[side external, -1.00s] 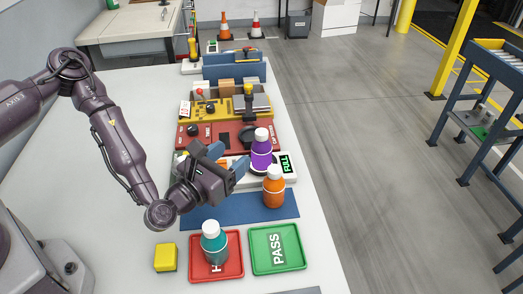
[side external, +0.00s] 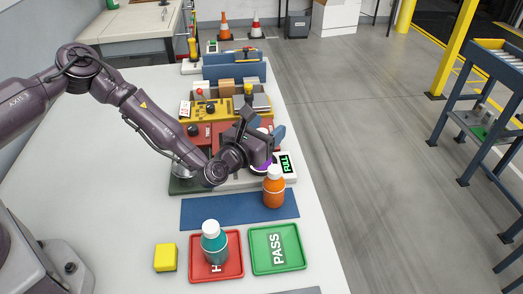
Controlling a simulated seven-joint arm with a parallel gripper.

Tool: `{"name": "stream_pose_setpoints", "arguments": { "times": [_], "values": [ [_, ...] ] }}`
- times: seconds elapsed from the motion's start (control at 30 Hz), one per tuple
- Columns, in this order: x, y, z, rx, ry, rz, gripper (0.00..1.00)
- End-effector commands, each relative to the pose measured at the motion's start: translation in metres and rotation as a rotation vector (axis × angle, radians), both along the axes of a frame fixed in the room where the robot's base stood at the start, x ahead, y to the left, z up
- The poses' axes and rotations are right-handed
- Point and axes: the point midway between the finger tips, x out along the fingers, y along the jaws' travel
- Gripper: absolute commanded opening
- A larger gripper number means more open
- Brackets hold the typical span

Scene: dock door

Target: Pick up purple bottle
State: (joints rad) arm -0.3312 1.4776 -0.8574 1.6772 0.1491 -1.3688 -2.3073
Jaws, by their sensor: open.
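The purple bottle (side external: 262,167) stands on the white scale-like device (side external: 286,164) marked FULL. My gripper hides most of it, and only a purple strip shows below my wrist. My gripper (side external: 266,124) is open, with its blue-grey fingers pointing away from the camera, at or just above the bottle's upper part. I cannot tell whether the fingers are around the bottle or touch it.
An orange bottle (side external: 273,188) stands close in front on the blue mat (side external: 225,212). A teal bottle (side external: 214,243) stands in the red tray (side external: 233,274). The green PASS tray (side external: 291,238) is empty. A yellow block (side external: 165,257) lies left. Control panels (side external: 200,130) stand behind.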

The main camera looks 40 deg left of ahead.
Motion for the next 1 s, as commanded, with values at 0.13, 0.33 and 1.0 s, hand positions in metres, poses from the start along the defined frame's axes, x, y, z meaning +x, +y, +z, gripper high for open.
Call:
{"name": "stream_pose_setpoints", "arguments": {
  "times": [0.13,0.33,1.0],
  "values": [
    [0.002,0.0,0.0,0.0,0.0,0.0,0.61],
    [0.002,0.0,0.0,0.0,0.0,0.0,0.4],
    [0.002,0.0,0.014,-0.001,-0.003,0.0,0.0]
  ]
}}
